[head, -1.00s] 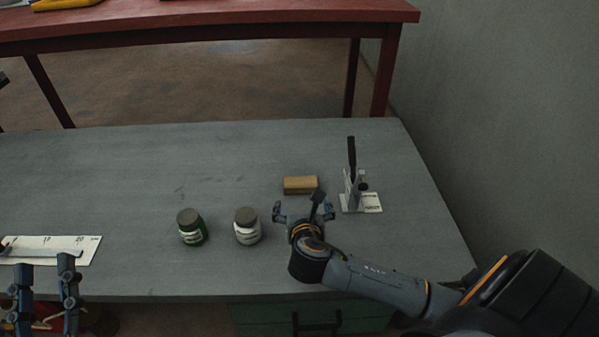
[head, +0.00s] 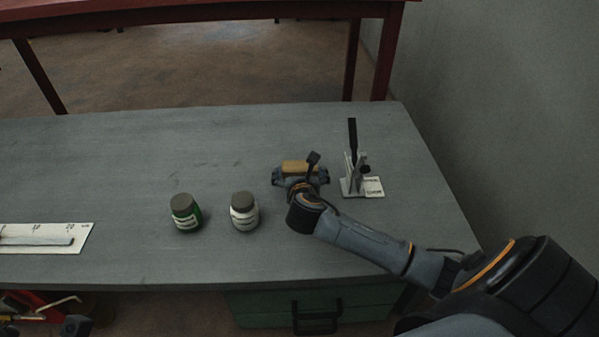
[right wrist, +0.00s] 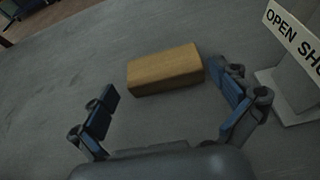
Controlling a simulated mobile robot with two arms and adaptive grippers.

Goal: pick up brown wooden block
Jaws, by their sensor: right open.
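The brown wooden block (head: 299,166) lies on the grey table, partly hidden behind my right gripper in the head view. It also shows whole in the right wrist view (right wrist: 166,69), lying flat. My right gripper (head: 300,176) is open and empty, close in front of the block. In the right wrist view its blue-padded fingers (right wrist: 170,106) are spread wide, with the block just ahead between their lines, its right end close to the right finger. I cannot tell if they touch. Of my left gripper, only a dark part (head: 76,325) shows at the bottom left edge.
A small stand with a black handle and a white label (head: 354,181) is close on the right, a collision risk. A white-labelled jar (head: 244,211) and a green jar (head: 186,212) stand left. A ruled white plate (head: 45,238) lies far left. The table behind the block is clear.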

